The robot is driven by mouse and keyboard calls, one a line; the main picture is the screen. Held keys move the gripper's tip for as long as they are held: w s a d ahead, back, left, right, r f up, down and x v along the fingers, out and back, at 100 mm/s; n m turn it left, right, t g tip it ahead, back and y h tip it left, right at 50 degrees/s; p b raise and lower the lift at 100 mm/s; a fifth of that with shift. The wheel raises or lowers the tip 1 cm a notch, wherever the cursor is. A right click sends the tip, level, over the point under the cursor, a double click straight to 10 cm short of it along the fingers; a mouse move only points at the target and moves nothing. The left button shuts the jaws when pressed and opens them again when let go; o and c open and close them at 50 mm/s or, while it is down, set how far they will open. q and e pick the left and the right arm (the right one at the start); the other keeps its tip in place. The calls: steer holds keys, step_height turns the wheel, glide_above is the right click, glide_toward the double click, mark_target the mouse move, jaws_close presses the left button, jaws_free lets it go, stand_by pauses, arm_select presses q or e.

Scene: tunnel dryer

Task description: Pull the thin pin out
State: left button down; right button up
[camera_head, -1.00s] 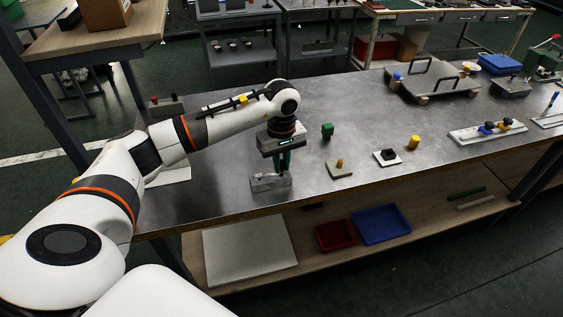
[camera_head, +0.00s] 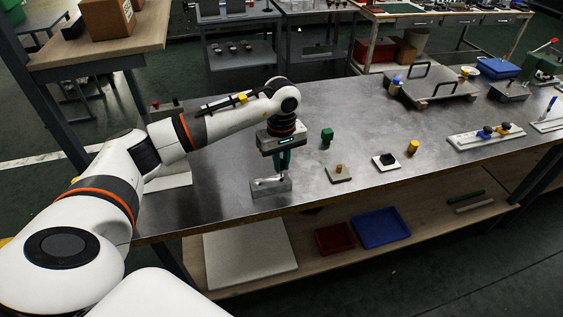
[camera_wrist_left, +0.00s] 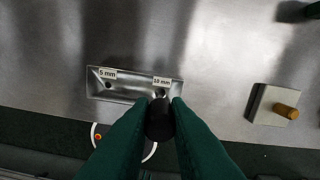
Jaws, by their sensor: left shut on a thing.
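A silver metal block (camera_head: 271,189) lies near the front edge of the steel table. In the left wrist view the block (camera_wrist_left: 122,97) has labels reading "5 mm" at its left end and "10 mm" at its right end. A dark hole shows below the 5 mm label. My left gripper (camera_head: 284,172) points down over the right end of the block. Its green fingers are shut on a black pin (camera_wrist_left: 160,122), seen end-on beside the 10 mm label. Whether the pin's lower end is still inside the block is hidden. My right gripper is out of view.
To the right stand a green block (camera_head: 327,136), a plate with an orange peg (camera_head: 339,173), which also shows in the left wrist view (camera_wrist_left: 268,105), and a black-knobbed plate (camera_head: 387,162). Red (camera_head: 334,239) and blue bins (camera_head: 381,228) sit on the lower shelf.

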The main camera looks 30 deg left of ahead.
mark_target(282, 161)
arm_select(q)
steer(key=shift+r+p, duration=1.05)
steer(key=shift+r, duration=1)
